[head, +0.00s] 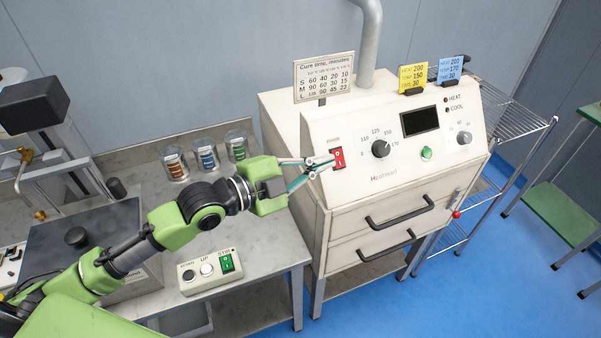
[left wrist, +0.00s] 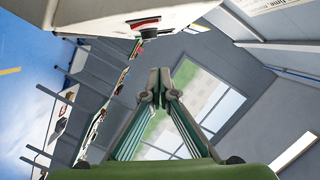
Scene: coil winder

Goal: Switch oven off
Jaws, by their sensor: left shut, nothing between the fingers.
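The oven (head: 385,165) is a cream-coloured box with a sloped control panel and two drawers. Its red power switch (head: 338,157) sits at the left end of the panel. My left gripper (head: 325,162) is shut and empty, with its tips right beside the red switch; I cannot tell whether they touch it. The oven display (head: 419,121) is dark. The heat and cool lamps (head: 446,105) look unlit. In the left wrist view the shut fingers (left wrist: 160,75) point past the oven side (left wrist: 95,25). My right gripper is not in view.
A control box (head: 209,270) with a green switch and several wire-filled jars (head: 206,155) stand on the grey bench (head: 272,248). A round dial (head: 381,149), a green button (head: 426,153) and a second knob (head: 464,138) are on the panel. A wire rack (head: 510,118) stands at right.

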